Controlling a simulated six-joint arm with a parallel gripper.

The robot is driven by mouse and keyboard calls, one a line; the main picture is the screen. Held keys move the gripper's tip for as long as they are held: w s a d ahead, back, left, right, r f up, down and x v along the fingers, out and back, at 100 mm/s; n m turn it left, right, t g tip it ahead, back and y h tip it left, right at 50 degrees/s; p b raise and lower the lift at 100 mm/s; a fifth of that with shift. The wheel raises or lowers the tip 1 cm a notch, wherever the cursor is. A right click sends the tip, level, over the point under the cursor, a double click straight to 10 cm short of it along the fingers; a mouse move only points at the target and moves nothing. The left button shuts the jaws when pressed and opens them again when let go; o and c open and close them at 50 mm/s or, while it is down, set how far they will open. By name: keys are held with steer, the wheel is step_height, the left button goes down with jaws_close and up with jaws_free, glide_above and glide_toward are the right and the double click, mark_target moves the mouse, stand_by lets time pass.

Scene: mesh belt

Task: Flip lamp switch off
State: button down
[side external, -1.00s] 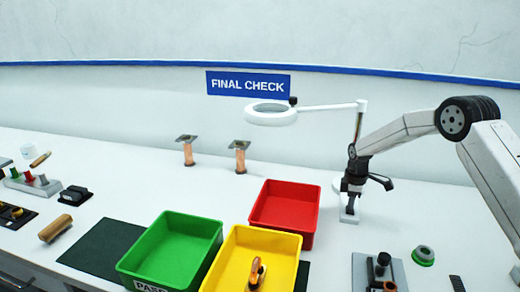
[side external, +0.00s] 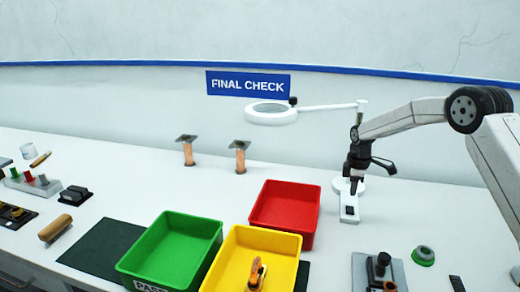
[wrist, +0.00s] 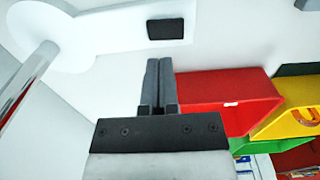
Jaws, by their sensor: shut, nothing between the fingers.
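The magnifier lamp has a white ring head (side external: 271,115) on a long arm, a post and a white base (side external: 349,218). Its black switch (side external: 350,210) sits on the base; in the wrist view the switch (wrist: 165,29) is a dark rectangle on the white base plate (wrist: 115,36). My gripper (side external: 353,193) is just above and behind the switch, apart from it. In the wrist view my gripper (wrist: 160,62) has its fingers together and empty, with the switch beyond the tips. I cannot tell the switch's position or whether the lamp is lit.
The red bin (side external: 285,223), yellow bin (side external: 230,268) and green bin (side external: 145,262) stand left of the lamp base. The lamp's post (wrist: 25,80) is close on the left in the wrist view.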

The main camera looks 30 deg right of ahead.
mark_target(349, 208)
step_height(349, 208, up, 9)
steer(key=shift+w+d, duration=0.4)
steer(key=shift+d, duration=0.05)
steer(key=shift+a, duration=0.1)
steer(key=s+a+f+m+t, duration=0.1)
steer(key=s+a+f+m, duration=0.1)
steer(key=s+a, duration=0.3)
steer(key=s+a+f+m, duration=0.2)
steer(key=s+a+m, duration=0.2)
steer(key=s, duration=0.8)
steer(key=s+a+f+m+t, duration=0.1)
steer(key=s+a+f+m, duration=0.1)
steer(key=s+a, duration=0.5)
steer(key=shift+s+a+f+m+t, duration=0.3)
steer(key=shift+s+m, duration=0.2)
steer(key=shift+s, duration=0.35)
steer(key=shift+w+r, duration=0.1)
